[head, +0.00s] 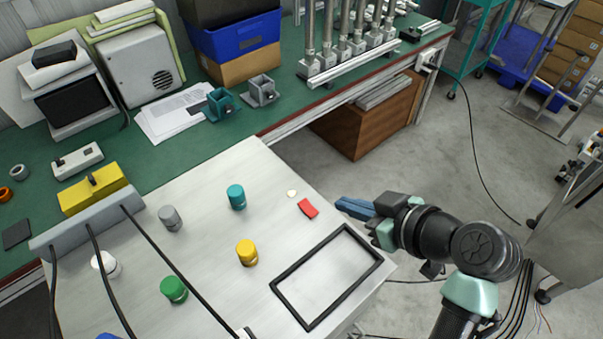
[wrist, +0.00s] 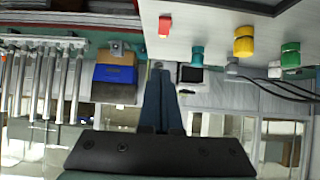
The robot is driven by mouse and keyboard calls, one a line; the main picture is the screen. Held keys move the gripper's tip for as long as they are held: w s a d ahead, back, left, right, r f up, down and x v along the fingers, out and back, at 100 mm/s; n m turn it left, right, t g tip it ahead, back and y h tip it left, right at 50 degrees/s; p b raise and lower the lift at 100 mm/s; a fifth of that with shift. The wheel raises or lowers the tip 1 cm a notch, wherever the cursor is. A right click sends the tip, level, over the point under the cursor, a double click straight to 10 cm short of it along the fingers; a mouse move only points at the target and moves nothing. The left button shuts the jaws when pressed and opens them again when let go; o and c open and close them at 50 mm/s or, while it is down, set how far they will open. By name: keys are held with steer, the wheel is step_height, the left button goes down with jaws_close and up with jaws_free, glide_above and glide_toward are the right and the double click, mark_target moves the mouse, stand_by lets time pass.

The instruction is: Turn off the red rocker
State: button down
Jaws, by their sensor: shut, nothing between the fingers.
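The red rocker (head: 308,208) sits on the light grey panel top (head: 215,225), near its right edge, with a small pale round spot (head: 292,193) just behind it. In the wrist view the red rocker (wrist: 165,26) shows at the top middle. My gripper (head: 342,206) is shut and empty, with blue fingers pointing left. Its tips are to the right of the rocker and apart from it. In the wrist view the shut fingers (wrist: 158,72) point up toward the panel edge. I cannot tell which way the rocker is tipped.
Teal (head: 236,197), yellow (head: 247,253), green (head: 174,290), grey (head: 170,218) and white (head: 105,264) knobs stand on the panel. A black rectangular frame (head: 275,288) lies at its right. Black cables cross its left side. The green bench (head: 190,140) is behind.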

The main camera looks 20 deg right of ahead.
steer(key=shift+a+r, duration=0.1)
steer(key=shift+r, duration=0.1)
stand_by(0.3)
steer(key=p, duration=0.2)
glide_above(311, 211)
steer(key=s, duration=0.1)
step_height(311, 211, down, 5)
steer(key=shift+s+f, duration=0.15)
steer(key=f, duration=0.1)
steer(key=w+f, duration=0.1)
steer(key=f, duration=0.1)
steer(key=shift+f, duration=0.7)
steer(key=shift+w, duration=0.1)
